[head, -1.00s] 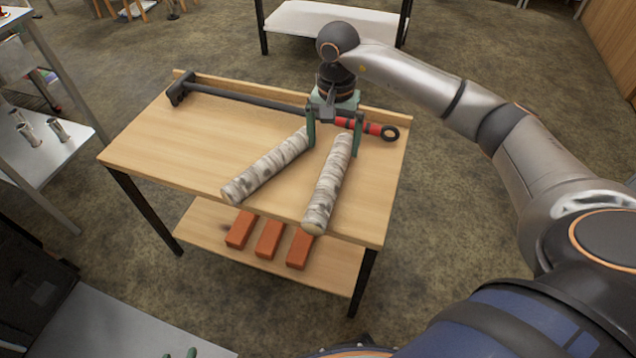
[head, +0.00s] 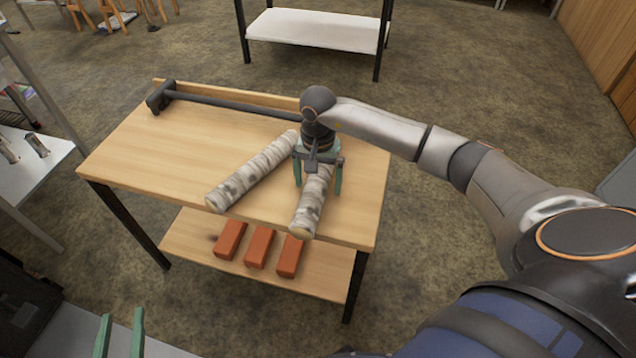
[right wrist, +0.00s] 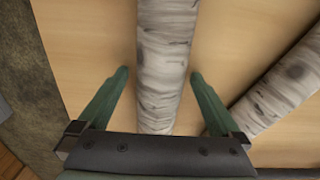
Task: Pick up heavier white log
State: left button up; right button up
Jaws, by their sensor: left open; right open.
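Two white birch-bark logs lie on the wooden table. The right log (head: 309,208) points toward the front edge, and the left log (head: 250,173) lies slanted beside it. Which is heavier cannot be told by sight. My right gripper (head: 317,188) is open above the right log, one finger on each side of it. In the right wrist view that log (right wrist: 165,65) runs between the two spread fingers with gaps on both sides, and the left log (right wrist: 280,95) is outside them. My left gripper (head: 120,335) shows at the bottom left, open and empty, away from the table.
A long dark-handled tool (head: 235,105) lies along the back of the wooden table (head: 140,145). Several orange bricks (head: 260,247) sit on the lower shelf. A white-shelved table (head: 315,30) stands behind. The table's left part is bare.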

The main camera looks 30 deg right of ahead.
grip_shut()
dwell(0.8)
jog(key=shift+r, duration=0.1)
